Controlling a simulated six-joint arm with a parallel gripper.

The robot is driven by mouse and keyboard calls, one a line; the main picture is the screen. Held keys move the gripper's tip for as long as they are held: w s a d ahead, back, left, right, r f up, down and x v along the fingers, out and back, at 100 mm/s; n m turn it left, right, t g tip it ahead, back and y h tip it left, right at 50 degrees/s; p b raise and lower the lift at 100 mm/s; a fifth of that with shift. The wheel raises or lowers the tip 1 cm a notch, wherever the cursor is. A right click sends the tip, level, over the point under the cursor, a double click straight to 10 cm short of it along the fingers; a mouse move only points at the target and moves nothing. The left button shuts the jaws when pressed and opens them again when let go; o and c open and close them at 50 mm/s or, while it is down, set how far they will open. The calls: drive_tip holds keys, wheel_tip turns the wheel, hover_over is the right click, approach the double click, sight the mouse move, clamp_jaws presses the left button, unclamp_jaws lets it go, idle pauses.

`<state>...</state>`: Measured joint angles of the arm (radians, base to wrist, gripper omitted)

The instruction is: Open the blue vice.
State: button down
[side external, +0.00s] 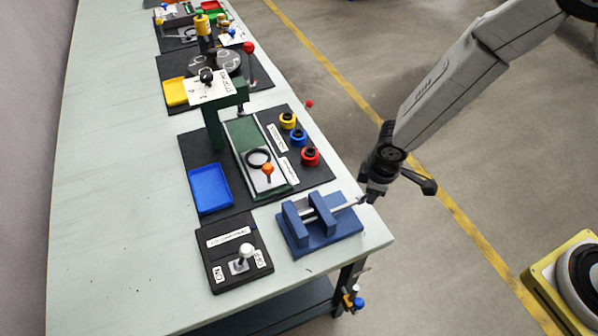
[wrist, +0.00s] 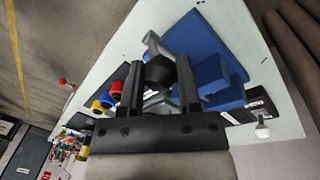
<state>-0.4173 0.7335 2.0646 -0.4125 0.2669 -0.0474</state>
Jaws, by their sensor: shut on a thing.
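The blue vice (side external: 345,222) sits at the table's near right corner, and its blue body also shows in the wrist view (wrist: 200,35). Two upright blue blocks stand on its base with a narrow gap between them. A thin grey screw (side external: 345,205) runs from the vice toward my gripper (side external: 364,200). In the wrist view my gripper's two black fingers (wrist: 158,85) stand either side of a dark round handle (wrist: 158,68) and are shut on it. In the side view the gripper hides the handle.
A black switch panel (side external: 222,277) with a white-knobbed lever is left of the vice. Behind it are a blue tray (side external: 209,189), a green press (side external: 213,128) and yellow, blue and red knobs (side external: 298,138). The table's right edge lies beside the vice.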

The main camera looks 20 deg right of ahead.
drive_tip(key=shift+s+d+f+t, duration=0.1)
drive_tip(key=shift+s+f+t, duration=0.05)
drive_tip(key=shift+s+t, duration=0.15)
drive_tip(key=shift+c, duration=1.6)
unclamp_jaws()
wheel_tip(320, 180, up, 8)
drive_tip(key=s, duration=0.1)
drive_tip(key=shift+s+a+f, duration=0.15)
drive_tip(key=shift+a, duration=0.05)
drive_tip(key=shift+c, duration=0.2)
